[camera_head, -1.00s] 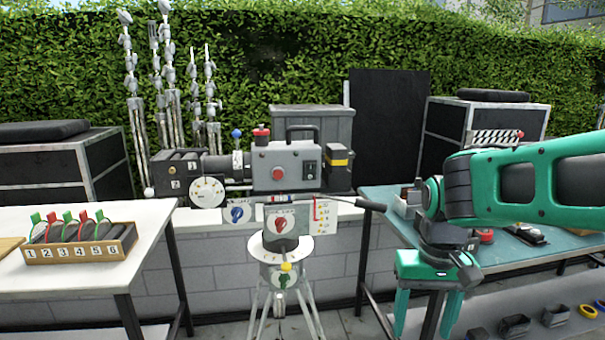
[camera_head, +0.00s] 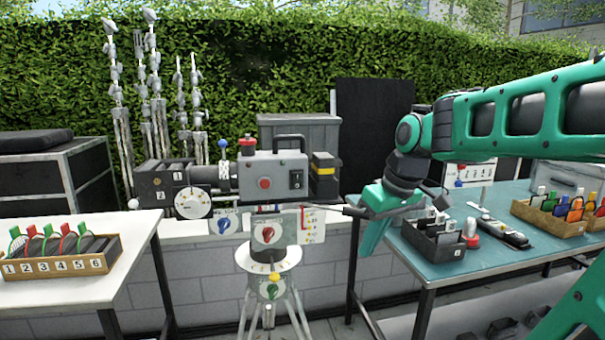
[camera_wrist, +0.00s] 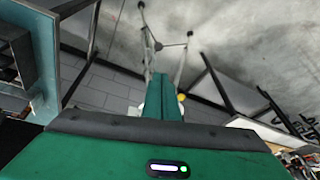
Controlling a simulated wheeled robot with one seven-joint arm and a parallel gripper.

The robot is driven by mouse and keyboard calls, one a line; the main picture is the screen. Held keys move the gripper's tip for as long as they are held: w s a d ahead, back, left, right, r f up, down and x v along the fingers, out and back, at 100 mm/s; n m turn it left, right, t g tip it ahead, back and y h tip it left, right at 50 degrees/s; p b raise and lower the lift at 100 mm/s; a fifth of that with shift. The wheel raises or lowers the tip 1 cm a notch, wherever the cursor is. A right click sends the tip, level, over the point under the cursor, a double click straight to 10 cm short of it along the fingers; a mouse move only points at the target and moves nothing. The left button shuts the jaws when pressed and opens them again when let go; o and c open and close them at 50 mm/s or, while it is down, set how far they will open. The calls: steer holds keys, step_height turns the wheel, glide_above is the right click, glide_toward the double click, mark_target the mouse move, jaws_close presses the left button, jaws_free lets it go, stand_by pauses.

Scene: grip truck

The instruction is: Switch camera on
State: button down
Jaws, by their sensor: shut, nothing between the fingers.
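The grey camera (camera_head: 240,178) stands on a tripod (camera_head: 272,292) in the middle of the head view. Its side has a red button (camera_head: 264,183) and a black rocker switch (camera_head: 296,179); the switch position is too small to tell. Below the body is a panel with a red knob (camera_head: 267,234), with a blue knob (camera_head: 223,226) to its left. My gripper (camera_head: 368,246) is to the right of the camera, apart from it, pointing down. In the wrist view my green fingers (camera_wrist: 161,98) are together and empty, with the tripod legs beyond them.
A thin handle (camera_head: 335,208) sticks out from the camera toward my gripper. On the right, a teal table (camera_head: 445,270) holds a black box (camera_head: 433,240) and a wooden tray (camera_head: 548,222). A white table (camera_head: 120,232) with a numbered rack (camera_head: 62,262) stands left.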

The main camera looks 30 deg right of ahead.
steer(key=w+r+n+t+y, duration=0.1)
steer(key=w+r+n+t, duration=0.2)
steer(key=w+r+n, duration=0.9)
step_height(320, 180, up, 6)
steer(key=shift+w+a+f+n+t+y, duration=0.15)
steer(key=shift+w+a+n+t+y, duration=0.25)
steer(key=shift+w, duration=0.7)
steer(key=shift+f, duration=0.1)
glide_toward(297, 181)
step_height(297, 181, down, 3)
steer(key=s+a, duration=0.2)
steer(key=shift+w+d+f, duration=0.1)
steer(key=shift+w+d, duration=0.05)
steer(key=shift+w, duration=0.95)
steer(key=shift+w+d+f, duration=0.15)
steer(key=shift+w, duration=0.9)
